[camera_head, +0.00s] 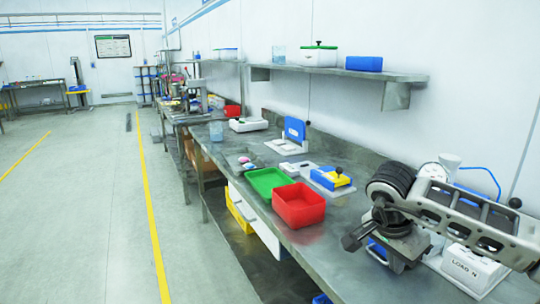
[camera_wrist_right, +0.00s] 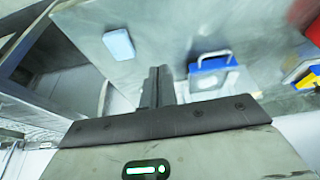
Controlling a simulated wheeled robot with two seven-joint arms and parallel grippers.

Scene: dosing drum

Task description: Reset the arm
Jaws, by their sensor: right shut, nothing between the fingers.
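My right arm reaches in from the right in the head view, over the near right part of the bench. My right gripper (camera_head: 353,241) is at its end, above the bench top and to the right of the red bin. In the right wrist view the two dark fingers of the gripper (camera_wrist_right: 159,84) lie against each other, shut and empty. My left gripper is not in view.
The steel bench (camera_head: 325,244) runs along the wall. It holds a red bin (camera_head: 298,204), a green tray (camera_head: 268,182), a blue-and-yellow device (camera_head: 331,178) and a white box marked LOAD N (camera_head: 472,268). A shelf (camera_head: 340,73) hangs above. The floor at left is clear.

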